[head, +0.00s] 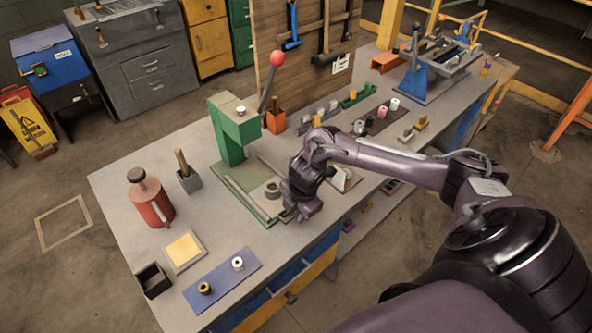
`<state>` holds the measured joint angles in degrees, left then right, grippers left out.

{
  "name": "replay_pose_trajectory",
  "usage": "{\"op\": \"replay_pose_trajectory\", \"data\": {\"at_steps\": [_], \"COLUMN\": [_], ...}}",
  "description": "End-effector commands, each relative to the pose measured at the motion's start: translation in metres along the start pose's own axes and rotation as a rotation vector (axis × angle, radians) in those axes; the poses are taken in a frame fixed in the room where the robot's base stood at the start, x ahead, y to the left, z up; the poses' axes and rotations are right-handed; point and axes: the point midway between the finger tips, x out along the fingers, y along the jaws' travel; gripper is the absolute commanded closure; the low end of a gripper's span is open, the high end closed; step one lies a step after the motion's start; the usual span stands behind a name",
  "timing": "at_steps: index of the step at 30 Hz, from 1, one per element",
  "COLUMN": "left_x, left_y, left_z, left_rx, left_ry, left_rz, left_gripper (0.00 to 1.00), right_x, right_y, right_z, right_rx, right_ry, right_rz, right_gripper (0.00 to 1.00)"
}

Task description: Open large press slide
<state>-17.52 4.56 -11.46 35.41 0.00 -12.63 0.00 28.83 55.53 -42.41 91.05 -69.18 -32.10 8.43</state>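A green press (230,140) stands on the workbench. Its dark lever (268,92) slants up to a red ball knob (277,57). At its foot lies a flat green-edged base plate (238,190) with a grey round piece (272,189) on it. I cannot make out which part is the large slide. My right gripper (299,212) points down at the right front corner of the base plate, close to the bench's front edge. Its fingers are dark and small here, so their opening is unclear, as is any contact. My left gripper is out of view.
A wooden tool board (312,60) rises behind. My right arm covers part of the bench's middle.

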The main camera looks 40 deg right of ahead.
Motion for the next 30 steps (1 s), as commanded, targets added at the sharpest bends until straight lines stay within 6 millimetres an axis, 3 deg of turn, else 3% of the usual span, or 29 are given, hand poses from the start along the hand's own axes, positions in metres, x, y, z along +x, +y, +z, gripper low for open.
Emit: {"op": "replay_pose_trajectory", "data": {"at_steps": [12, 30], "left_x": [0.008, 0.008], "left_y": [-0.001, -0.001], "left_z": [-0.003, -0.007], "left_rx": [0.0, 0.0], "left_ry": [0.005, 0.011], "left_rz": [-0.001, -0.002], "left_gripper": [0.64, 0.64], "right_x": [-0.062, -0.068], "right_y": [0.0, 0.0], "right_z": [0.001, 0.001], "right_rx": [0.0, 0.0], "right_ry": [-0.001, -0.001], "right_rz": [0.002, 0.0], "right_gripper": [0.67, 0.67]}}
